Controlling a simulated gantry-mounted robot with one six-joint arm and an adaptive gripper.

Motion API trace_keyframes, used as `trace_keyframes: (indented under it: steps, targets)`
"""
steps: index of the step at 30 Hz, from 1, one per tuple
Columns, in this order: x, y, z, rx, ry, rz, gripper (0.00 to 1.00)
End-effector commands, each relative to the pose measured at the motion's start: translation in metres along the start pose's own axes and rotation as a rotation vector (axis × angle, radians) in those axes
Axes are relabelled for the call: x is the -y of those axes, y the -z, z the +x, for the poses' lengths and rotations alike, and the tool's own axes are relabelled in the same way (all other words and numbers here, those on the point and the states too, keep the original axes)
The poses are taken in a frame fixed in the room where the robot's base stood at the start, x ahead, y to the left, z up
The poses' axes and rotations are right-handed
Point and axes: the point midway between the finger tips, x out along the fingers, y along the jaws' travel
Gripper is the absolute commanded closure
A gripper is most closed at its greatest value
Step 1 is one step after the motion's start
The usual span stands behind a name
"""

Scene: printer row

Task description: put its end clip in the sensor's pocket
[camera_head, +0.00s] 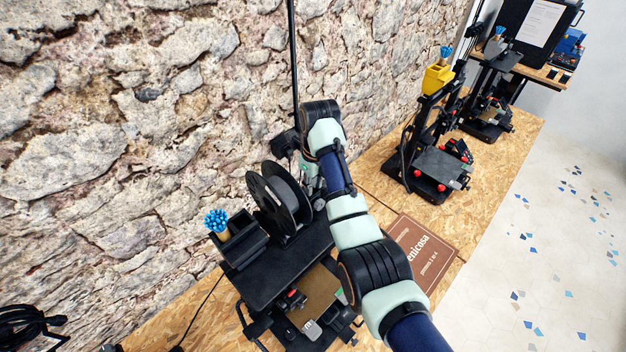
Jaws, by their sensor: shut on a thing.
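My gripper (312,188) points down just right of a black filament spool (272,200) on the nearest printer. My own arm hides most of it. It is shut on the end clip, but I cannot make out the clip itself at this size. The spool stands upright behind the printer's black top plate (290,262). I cannot pick out the sensor or its pocket; my arm or the spool may hide them.
A pot of blue-tipped tools (217,223) stands left of the spool. A brown sign (422,250) lies on the chipboard bench (500,180). Another printer (440,168) with a yellow box (437,78) stands farther along. A stone wall (120,120) closes the left side; a black pole (293,60) rises before it.

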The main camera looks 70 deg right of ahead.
Motion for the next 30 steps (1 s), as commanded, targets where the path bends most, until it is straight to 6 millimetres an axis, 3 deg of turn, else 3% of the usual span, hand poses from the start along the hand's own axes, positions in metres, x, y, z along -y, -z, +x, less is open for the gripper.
trace_keyframes:
  steps: [9, 10, 15, 30]
  targets:
    - [0.0, -0.0001, -0.0003, 0.0, 0.0, 0.0, 0.88]
    - [0.0, -0.0001, -0.0003, 0.0, 0.0, 0.0, 0.71]
    - [0.0, -0.0001, -0.0004, 0.0, 0.0, 0.0, 0.46]
    - [0.0, -0.0003, -0.0022, 0.0, 0.0, 0.0, 0.46]
